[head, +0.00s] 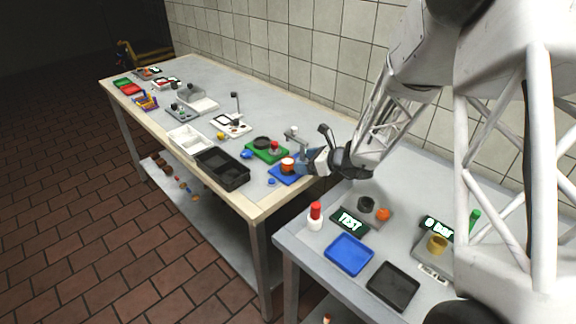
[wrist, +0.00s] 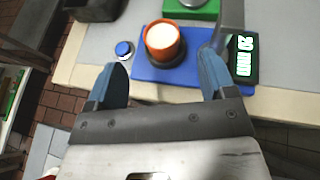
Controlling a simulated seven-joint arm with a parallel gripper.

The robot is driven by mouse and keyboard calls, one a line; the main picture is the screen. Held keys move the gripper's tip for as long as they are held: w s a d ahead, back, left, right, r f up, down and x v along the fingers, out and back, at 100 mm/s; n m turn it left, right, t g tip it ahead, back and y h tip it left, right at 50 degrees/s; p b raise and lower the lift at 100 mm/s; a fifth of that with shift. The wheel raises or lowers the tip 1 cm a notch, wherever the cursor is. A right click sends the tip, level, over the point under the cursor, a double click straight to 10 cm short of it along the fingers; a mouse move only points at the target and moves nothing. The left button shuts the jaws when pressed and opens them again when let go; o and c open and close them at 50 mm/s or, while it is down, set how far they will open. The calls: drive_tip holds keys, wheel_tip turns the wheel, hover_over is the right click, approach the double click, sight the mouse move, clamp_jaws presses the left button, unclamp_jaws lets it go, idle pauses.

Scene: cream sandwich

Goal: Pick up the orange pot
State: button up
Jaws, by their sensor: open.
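The orange pot (wrist: 162,43), filled with something white, stands upright on a dark round disc on a blue base (wrist: 190,70). In the head view the pot (head: 288,166) is near the right end of the long table, on the blue base (head: 283,180). My gripper (wrist: 161,72) is open and empty, its two blue fingers apart. In the wrist view the pot lies just beyond the fingertips, roughly midway between them and not gripped. In the head view my gripper (head: 303,162) is just right of the pot, partly overlapping the base in the picture.
A grey post (wrist: 229,22) rises close to the right finger, beside a lit display (wrist: 243,62). A blue button (wrist: 123,49) is left of the base. A black tray (head: 222,168) and green base (head: 267,151) are nearby. A second table (head: 315,258) stands at right.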

sight(289, 160)
drive_tip(key=shift+w+a+f, duration=0.25)
drive_tip(key=shift+w+a, duration=0.05)
drive_tip(key=shift+a, duration=0.2)
drive_tip(key=shift+a, duration=0.1)
drive_tip(key=shift+x, duration=2.5)
drive_tip(key=shift+w, duration=0.1)
drive_tip(key=c, duration=1)
wheel_tip(289, 160, up, 10)
drive_tip(key=shift+w, duration=0.1)
